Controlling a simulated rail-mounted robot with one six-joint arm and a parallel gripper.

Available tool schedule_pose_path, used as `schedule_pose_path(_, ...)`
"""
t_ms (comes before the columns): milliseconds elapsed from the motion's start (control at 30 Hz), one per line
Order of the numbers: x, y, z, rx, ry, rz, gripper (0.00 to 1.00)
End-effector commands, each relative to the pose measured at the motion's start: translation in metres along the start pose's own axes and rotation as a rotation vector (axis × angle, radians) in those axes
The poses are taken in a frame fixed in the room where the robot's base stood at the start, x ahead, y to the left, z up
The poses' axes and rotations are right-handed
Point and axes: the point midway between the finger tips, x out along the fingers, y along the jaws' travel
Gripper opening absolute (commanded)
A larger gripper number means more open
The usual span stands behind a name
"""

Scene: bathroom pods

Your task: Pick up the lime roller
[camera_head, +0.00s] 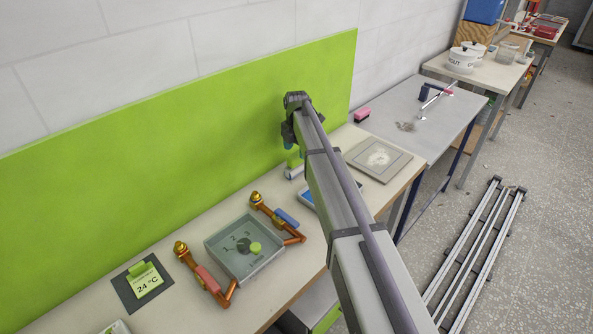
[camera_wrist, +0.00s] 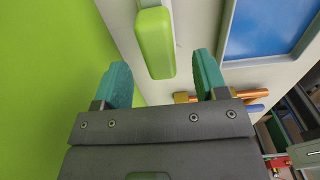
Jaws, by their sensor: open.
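The lime roller (camera_head: 295,159) shows in the head view as a small lime piece by the green back panel, partly hidden by my arm. In the wrist view a lime, rounded block (camera_wrist: 155,45), which looks like the roller, lies ahead between my fingertips. My gripper (camera_wrist: 160,65) is open, with a teal finger on each side of the block's near end. A gap shows on both sides, and nothing is held. In the head view my gripper (camera_head: 288,146) is just above and beside the lime piece.
The lime-green panel (camera_head: 190,150) stands close along the back. A blue-faced tray (camera_wrist: 265,25) lies right of the roller in the wrist view. A dial box (camera_head: 243,250), copper pipes (camera_head: 275,218) and a grey square plate (camera_head: 379,158) are on the same bench.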

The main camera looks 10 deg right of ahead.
Motion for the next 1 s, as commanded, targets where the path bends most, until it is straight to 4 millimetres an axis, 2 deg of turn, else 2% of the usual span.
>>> schedule_pose_path(233, 0.050, 0.001, 0.001, 0.001, 0.000, 0.000, 0.66)
schedule_pose_path(500, 0.049, 0.001, 0.001, 0.001, 0.000, 0.000, 0.66)
schedule_pose_path(1000, 0.049, 0.001, 0.001, 0.001, 0.000, 0.000, 0.18)
